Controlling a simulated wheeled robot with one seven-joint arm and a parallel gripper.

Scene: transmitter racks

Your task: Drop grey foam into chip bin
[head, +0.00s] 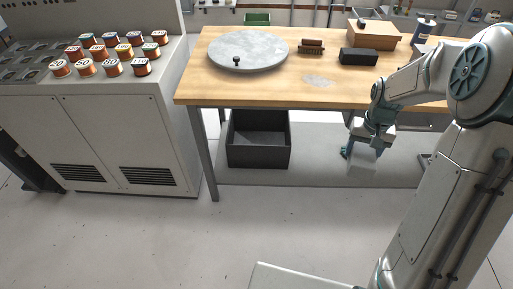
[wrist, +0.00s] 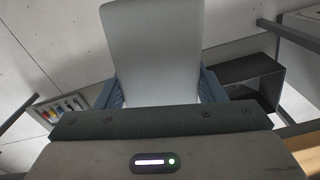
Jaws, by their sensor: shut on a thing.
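My gripper (head: 362,150) is shut on the grey foam (head: 362,168), a pale grey block that hangs below the jaws, off the right part of the workbench and lower than its top. In the wrist view the foam (wrist: 155,50) fills the space between the two blue-grey fingers (wrist: 160,88). The chip bin (head: 258,157) looks to be the dark, open-topped box on the low grey shelf under the bench, left of my gripper and apart from it. It also shows in the wrist view (wrist: 262,88), right of the foam. Its inside looks empty in the head view.
The wooden workbench (head: 290,88) carries a round grey plate (head: 248,50), a brush (head: 312,46), a black block (head: 358,56) and a wooden box (head: 373,35). A bench leg (head: 205,155) stands left of the bin. A cabinet (head: 95,130) with several wire spools is at left. Front floor is clear.

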